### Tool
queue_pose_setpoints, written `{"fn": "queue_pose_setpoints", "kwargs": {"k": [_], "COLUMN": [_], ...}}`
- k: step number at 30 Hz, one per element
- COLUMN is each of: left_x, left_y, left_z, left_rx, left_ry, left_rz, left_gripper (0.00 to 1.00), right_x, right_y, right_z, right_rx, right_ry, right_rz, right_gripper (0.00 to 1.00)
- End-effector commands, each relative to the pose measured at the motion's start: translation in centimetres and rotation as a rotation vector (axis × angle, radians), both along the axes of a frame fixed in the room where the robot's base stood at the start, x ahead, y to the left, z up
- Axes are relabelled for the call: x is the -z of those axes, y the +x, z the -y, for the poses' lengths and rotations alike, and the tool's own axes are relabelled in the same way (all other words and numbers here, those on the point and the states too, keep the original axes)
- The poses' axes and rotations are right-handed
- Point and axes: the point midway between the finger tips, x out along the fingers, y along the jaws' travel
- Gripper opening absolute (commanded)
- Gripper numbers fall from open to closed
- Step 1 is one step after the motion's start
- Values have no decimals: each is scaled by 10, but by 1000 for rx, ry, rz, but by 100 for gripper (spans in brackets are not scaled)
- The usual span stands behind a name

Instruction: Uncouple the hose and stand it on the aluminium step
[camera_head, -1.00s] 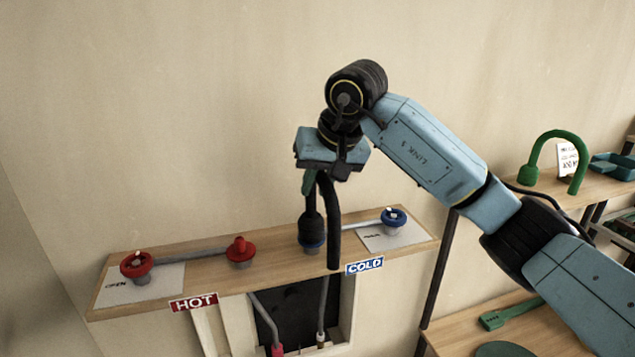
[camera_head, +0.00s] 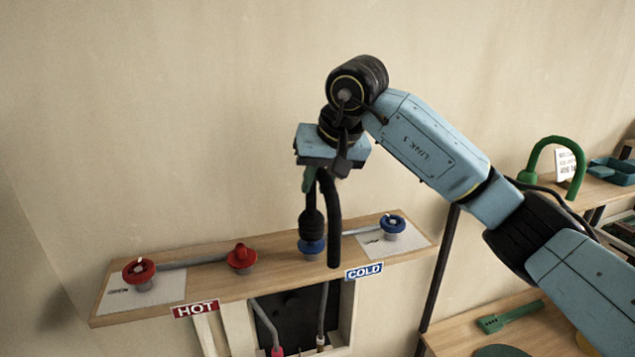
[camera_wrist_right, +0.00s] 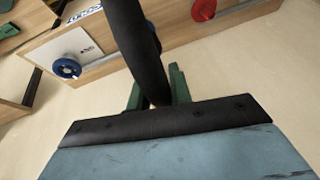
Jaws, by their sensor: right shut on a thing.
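The black hose (camera_head: 333,225) is a bent tube. One leg ends in a thick collar (camera_head: 312,223) over the blue cold-side coupling (camera_head: 311,247) on the wooden shelf; I cannot tell whether they still touch. The other leg hangs free in front of the shelf. My right gripper (camera_head: 311,180) is shut on the hose near its top, pointing down. In the right wrist view the hose (camera_wrist_right: 138,45) runs up from between the green fingers (camera_wrist_right: 155,90). My left gripper is out of view. I cannot make out an aluminium step.
Red valve (camera_head: 138,270) and red coupling (camera_head: 240,257) sit on the left of the shelf, the blue valve (camera_head: 393,224) on the right. A green hose (camera_head: 555,140) stands on the right-hand shelf. A lower bench (camera_head: 450,345) holds green items.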

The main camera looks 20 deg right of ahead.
Motion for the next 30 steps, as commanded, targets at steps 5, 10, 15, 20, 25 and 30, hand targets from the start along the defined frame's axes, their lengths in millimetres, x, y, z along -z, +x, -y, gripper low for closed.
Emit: {"fn": "queue_pose_setpoints", "kwargs": {"k": [5, 10, 15, 20, 25, 30], "left_x": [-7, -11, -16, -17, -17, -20], "left_y": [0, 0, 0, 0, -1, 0], "left_z": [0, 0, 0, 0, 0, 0], "left_rx": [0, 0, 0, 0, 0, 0], "left_ry": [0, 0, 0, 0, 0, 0], "left_rz": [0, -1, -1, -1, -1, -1], "left_gripper": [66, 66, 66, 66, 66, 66], "right_x": [-10, -16, -23, -25, -25, -29], "right_y": [0, 0, 0, 0, 0, 0], "right_z": [0, 0, 0, 0, 0, 0], "right_rx": [0, 0, 0, 0, 0, -1], "right_ry": [2, 1, 1, 1, 3, 2], "right_rz": [2, 1, 2, 2, 4, 4], "right_gripper": [0, 0, 0, 0, 0, 0]}}
